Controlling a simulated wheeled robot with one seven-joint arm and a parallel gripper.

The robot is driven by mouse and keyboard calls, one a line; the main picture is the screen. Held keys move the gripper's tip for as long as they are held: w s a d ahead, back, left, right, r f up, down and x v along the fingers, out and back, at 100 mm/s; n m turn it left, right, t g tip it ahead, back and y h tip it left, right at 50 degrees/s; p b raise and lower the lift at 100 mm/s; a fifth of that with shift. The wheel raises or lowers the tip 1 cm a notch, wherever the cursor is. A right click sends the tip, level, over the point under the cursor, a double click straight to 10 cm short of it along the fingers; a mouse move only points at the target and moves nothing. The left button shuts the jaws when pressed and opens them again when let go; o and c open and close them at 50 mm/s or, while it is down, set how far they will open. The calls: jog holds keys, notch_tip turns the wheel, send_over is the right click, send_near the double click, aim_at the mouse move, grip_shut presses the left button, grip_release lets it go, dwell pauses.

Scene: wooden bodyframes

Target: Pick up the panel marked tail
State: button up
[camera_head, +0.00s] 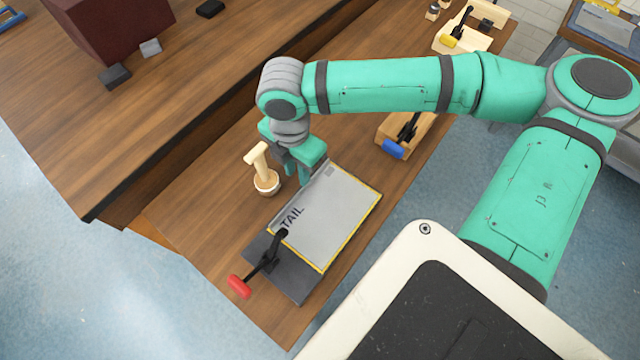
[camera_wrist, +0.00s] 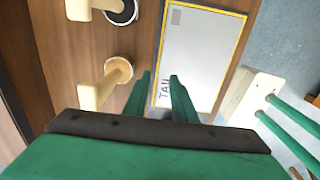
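The grey panel marked TAIL (camera_head: 335,215) has a yellow edge and lies on a dark grey base (camera_head: 292,285) on the wooden bench. It also shows in the wrist view (camera_wrist: 205,55), with the lettering near my fingers. A toggle clamp with a red handle (camera_head: 239,287) stands at its near left corner, and its black arm reaches to the panel's edge; I cannot tell whether it presses on it. My gripper (camera_head: 303,172) points down at the panel's far left edge. In the wrist view my gripper (camera_wrist: 161,78) has its fingers apart, with the panel's edge between or just below them.
A wooden-handled stamp-like tool (camera_head: 265,180) stands close to the left of my gripper. A clamp with a blue handle (camera_head: 393,149) on a wooden block is to the right, beyond the panel. A dark red box (camera_head: 110,35) stands at the far left.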

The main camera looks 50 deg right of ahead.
aim_at(301, 190)
notch_tip(301, 190, down, 4)
jog(key=shift+w+r, duration=0.1)
jog(key=shift+d+f, duration=0.1)
jog(key=shift+f, duration=2.5)
jog(key=shift+c, duration=0.7)
grip_shut()
jog(key=shift+s, duration=0.2)
